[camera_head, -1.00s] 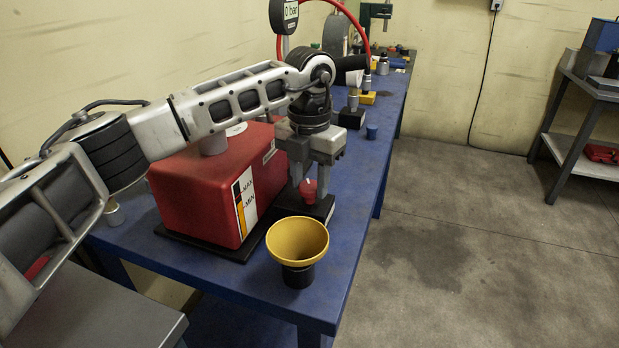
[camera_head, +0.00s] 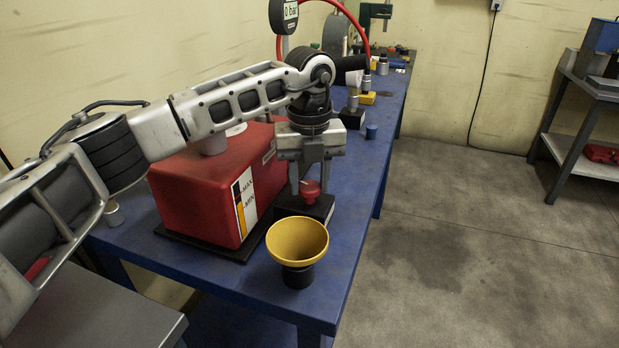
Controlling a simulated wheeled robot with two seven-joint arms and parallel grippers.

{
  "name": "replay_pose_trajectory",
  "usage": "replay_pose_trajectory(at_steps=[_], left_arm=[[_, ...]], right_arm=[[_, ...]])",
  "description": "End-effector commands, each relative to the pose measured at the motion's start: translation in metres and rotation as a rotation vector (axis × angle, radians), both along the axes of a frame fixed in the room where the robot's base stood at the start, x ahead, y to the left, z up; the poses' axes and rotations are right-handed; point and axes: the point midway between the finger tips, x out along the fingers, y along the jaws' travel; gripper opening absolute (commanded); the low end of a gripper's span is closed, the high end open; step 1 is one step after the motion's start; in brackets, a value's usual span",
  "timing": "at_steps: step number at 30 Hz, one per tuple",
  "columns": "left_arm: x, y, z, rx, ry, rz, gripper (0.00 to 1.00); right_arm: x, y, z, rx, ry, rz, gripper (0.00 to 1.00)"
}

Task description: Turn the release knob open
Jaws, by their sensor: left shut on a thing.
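The release knob (camera_head: 310,192) is a small red knob on a black block beside the red tank, on the blue bench. My left gripper (camera_head: 310,184) points straight down over it, its two fingers on either side of the knob, shut on it. The fingers hide parts of the knob's sides. A pale mark shows on the knob's top. My right gripper is not in view.
The red tank (camera_head: 190,195) with a MAX/MIN level strip stands left of the knob. A yellow funnel (camera_head: 297,240) on a black base stands in front. A gauge reading 0 bar (camera_head: 283,14) rises behind. A blue cap (camera_head: 371,132) sits farther back on the blue bench (camera_head: 345,220).

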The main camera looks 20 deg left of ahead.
Motion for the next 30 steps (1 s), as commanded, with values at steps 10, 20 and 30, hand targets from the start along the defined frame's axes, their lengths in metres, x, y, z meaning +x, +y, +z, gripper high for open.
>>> replay_pose_trajectory(at_steps=[10,20,30], left_arm=[[0.0014,0.0006,0.0022,0.0,-0.007,0.031,0.15],[0.0013,0.0006,0.002,0.0,-0.006,0.03,0.59],[0.0009,0.0001,0.0053,0.0,-0.004,0.028,0.59]], right_arm=[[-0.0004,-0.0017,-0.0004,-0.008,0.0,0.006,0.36],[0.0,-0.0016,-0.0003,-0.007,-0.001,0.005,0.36],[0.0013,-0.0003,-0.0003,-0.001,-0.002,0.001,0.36]])
